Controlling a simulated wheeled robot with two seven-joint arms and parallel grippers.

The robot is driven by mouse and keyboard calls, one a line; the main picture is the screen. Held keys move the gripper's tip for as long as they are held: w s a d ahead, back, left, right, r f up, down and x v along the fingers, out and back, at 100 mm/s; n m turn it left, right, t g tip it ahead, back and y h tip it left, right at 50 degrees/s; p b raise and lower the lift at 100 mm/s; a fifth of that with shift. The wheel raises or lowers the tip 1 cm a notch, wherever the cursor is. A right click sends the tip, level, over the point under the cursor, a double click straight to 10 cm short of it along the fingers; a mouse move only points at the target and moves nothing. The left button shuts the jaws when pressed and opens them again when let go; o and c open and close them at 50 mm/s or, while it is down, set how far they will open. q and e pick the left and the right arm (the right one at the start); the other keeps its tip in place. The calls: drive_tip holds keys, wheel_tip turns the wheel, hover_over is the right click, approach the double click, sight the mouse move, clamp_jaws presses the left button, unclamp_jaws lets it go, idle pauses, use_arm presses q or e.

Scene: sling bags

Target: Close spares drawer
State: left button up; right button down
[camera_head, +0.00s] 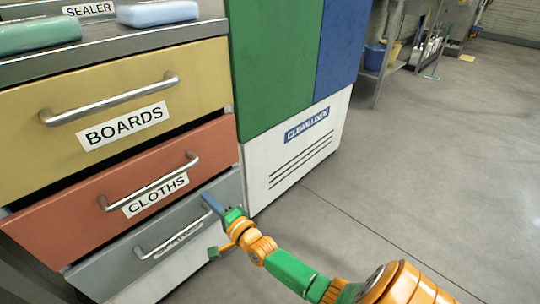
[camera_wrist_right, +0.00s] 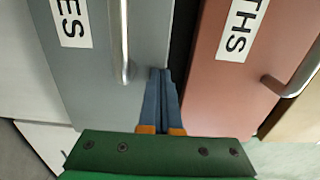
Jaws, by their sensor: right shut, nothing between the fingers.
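The grey drawer (camera_head: 115,270), lowest of the three labelled drawers, has a bar handle (camera_head: 170,240) and a label too slanted to read in the head view. In the right wrist view its grey front (camera_wrist_right: 85,95) shows a label (camera_wrist_right: 70,22) ending in "ES". How far it stands out is hard to tell. My right gripper (camera_head: 212,203) is shut and empty, with its blue fingers at the upper right part of the grey front. In the wrist view the fingertips (camera_wrist_right: 161,72) lie beside the handle, near the dark gap; contact is unclear. My left gripper is not in view.
The red CLOTHS drawer (camera_head: 80,212) is just above, with a dark gap under the yellow BOARDS drawer (camera_head: 40,150). A green, blue and white cabinet (camera_head: 280,50) marked "CLEAN LINEN" stands to the right. The floor (camera_head: 430,190) at right is clear.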

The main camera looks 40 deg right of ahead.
drive_tip(key=shift+w+r, duration=0.15)
drive_tip(key=shift+r, duration=0.2)
